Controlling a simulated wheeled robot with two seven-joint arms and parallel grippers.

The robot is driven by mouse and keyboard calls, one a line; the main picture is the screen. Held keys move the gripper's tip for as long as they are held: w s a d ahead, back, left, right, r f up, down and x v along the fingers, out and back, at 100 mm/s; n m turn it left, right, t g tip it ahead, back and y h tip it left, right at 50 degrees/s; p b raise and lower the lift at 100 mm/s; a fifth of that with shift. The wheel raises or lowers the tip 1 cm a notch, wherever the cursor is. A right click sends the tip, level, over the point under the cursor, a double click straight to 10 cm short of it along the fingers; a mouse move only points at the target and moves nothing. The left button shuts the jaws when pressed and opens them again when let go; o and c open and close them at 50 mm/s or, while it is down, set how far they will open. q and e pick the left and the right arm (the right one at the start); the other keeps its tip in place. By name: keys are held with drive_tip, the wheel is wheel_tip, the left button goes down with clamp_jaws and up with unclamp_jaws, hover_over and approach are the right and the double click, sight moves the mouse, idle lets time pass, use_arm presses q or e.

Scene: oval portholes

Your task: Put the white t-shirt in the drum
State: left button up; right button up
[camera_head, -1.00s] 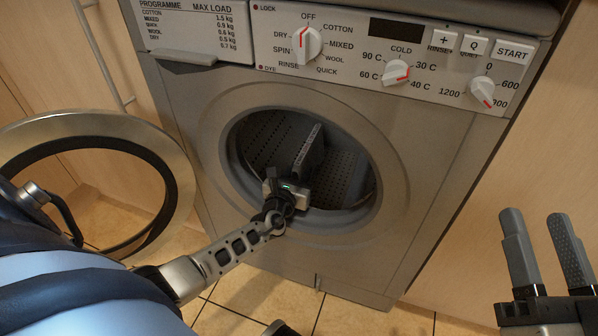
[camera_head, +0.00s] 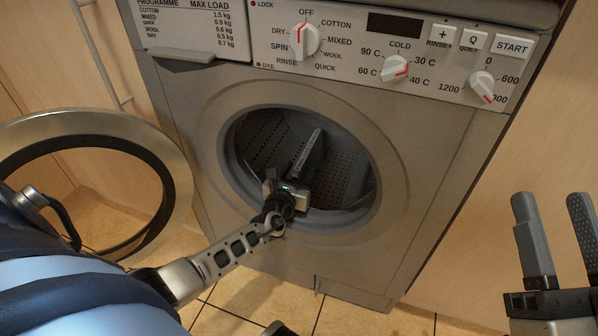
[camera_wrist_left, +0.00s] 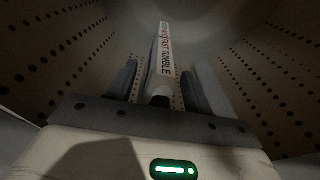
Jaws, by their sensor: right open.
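The drum (camera_head: 345,172) is a dark, perforated metal bowl inside the washing machine's round opening. Its holed wall fills the left wrist view (camera_wrist_left: 62,58). My left gripper (camera_head: 290,172) reaches in through the opening. In the left wrist view its two fingers (camera_wrist_left: 165,80) stand apart, with a ridge lettered "FAST TUMBLE" (camera_wrist_left: 166,50) showing between them; I cannot tell whether they touch it. No cloth shows in them. My right gripper (camera_head: 556,235) is open and empty at the lower right, outside the machine. No white t-shirt is visible in either view.
The round door (camera_head: 178,165) stands open to the left, beside my left arm. The control panel (camera_head: 350,45) with several knobs is above the opening. Wooden cabinet fronts (camera_head: 540,140) flank the machine. Tiled floor (camera_head: 255,295) lies below.

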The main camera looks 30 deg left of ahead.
use_arm(q)
drive_tip(key=shift+s+a+f, duration=0.2)
drive_tip(key=shift+s+f, duration=0.1)
drive_tip(key=shift+f, duration=0.25)
drive_tip(key=shift+r, duration=0.15)
drive_tip(key=shift+s+r+p, duration=0.25)
drive_tip(key=shift+r+p, duration=0.35)
drive_tip(key=shift+p, duration=0.45)
drive_tip(key=p+v, duration=0.2)
drive_tip(key=v, duration=0.4)
drive_tip(key=shift+r, duration=0.15)
drive_tip(key=p+v, duration=0.1)
drive_tip(key=v, duration=0.3)
drive_tip(key=shift+d, duration=0.2)
drive_tip(key=shift+s+d+r, duration=0.1)
drive_tip(key=shift+s+d, duration=0.05)
drive_tip(key=shift+s, duration=0.4)
use_arm(e)
wheel_tip(320, 180, down, 8)
drive_tip(key=s+m+g+h, duration=0.2)
drive_tip(key=m+g+h, duration=0.1)
drive_tip(key=m+g, duration=0.1)
drive_tip(key=shift+a+r+m+g, duration=0.25)
drive_tip(key=shift+a+m+g, duration=0.15)
drive_tip(key=shift+s, duration=0.1)
